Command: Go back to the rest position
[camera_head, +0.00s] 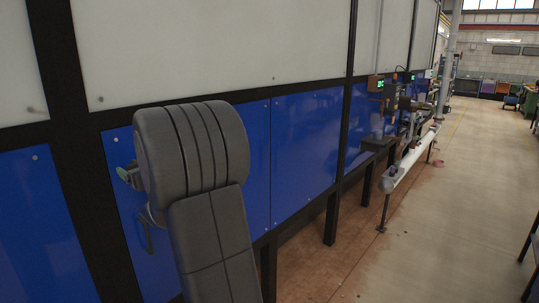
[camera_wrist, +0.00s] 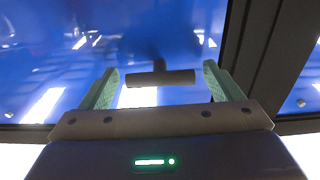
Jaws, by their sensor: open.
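My gripper (camera_wrist: 161,70) shows in the wrist view with its two green fingers spread wide apart. A short grey-brown bar shows between the fingers in the picture; I cannot tell whether it is a separate thing or part of the gripper. No brick is seen in the jaws. In the head view my grey arm stands folded at the left and hides most of the gripper; only a bit of green (camera_head: 130,177) shows at its left side. The gripper faces a glossy blue wall panel (camera_wrist: 60,45); the distance between them is hard to tell.
A wall of blue panels (camera_head: 305,150) and white panels (camera_head: 220,45) in black frames runs along the left. A white pipe (camera_head: 413,155) on legs stands farther along it, near some equipment with green displays (camera_head: 376,83). The concrete floor (camera_head: 450,220) at the right is open.

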